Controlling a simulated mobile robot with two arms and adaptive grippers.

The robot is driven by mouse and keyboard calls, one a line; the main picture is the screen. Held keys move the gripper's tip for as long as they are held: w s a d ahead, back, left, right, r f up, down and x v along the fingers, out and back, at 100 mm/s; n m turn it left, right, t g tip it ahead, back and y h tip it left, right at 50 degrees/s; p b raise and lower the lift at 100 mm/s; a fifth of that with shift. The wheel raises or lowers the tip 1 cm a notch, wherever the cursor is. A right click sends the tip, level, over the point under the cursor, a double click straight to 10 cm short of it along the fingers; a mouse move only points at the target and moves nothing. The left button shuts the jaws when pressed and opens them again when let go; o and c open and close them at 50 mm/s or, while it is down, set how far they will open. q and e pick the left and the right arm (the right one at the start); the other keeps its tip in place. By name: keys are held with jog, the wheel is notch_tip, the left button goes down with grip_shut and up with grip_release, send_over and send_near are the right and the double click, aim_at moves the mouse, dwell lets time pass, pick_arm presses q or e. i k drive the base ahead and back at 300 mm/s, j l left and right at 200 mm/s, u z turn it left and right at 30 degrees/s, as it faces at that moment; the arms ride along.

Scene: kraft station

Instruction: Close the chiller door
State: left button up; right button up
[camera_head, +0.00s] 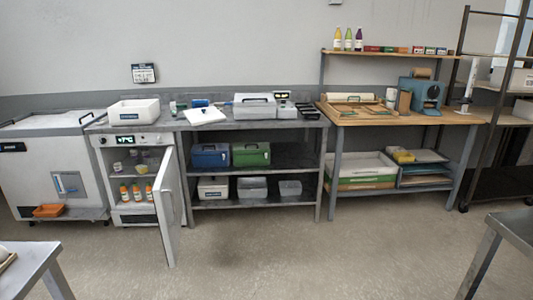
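The chiller (127,139) is a small white cabinet under the left end of the grey counter, with a display on its top front strip. Its door (168,205) stands wide open, hinged at the right side and swung out toward me. Inside, jars sit on an upper shelf and several orange-labelled bottles (136,193) stand on a lower shelf. The door hides part of the chiller's right side. Neither of my grippers shows in the head view.
Shelves with blue (210,156) and green boxes (251,154) are right of the door. Table corners show at the front left (28,262) and front right (515,228). The floor between is clear.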

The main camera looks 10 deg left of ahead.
aim_at(165, 191)
jog(key=i+l+u, duration=0.25)
jog(key=i+u, duration=0.2)
jog(key=i+l+u, duration=0.85)
jog(key=i+l, duration=0.05)
jog(key=l, duration=0.05)
